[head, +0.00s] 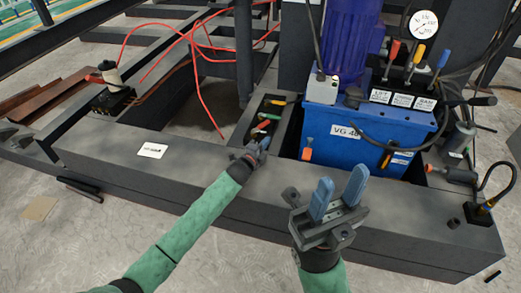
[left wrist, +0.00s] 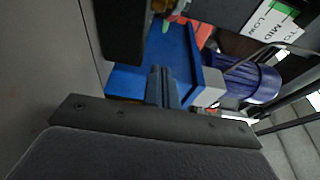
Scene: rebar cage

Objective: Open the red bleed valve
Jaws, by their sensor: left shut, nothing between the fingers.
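My left gripper (head: 258,149) is shut and empty. It is at the tool recess of the dark steel beam, left of the blue hydraulic tank (head: 340,132). In the left wrist view its closed fingers (left wrist: 162,88) point toward the blue tank (left wrist: 150,62). A red-handled lever (head: 392,50) rises from the tank top. A red part (left wrist: 205,32) shows in the left wrist view, partly hidden. My right gripper (head: 340,198) is open and empty before the tank.
A yellow-handled lever (head: 417,56) and a blue-handled lever (head: 440,60) stand beside the red one. A purple motor (head: 346,45) and pressure gauge (head: 424,24) are behind. Red hoses (head: 197,85) lie at the back left. The steel beam (head: 190,172) runs across the front.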

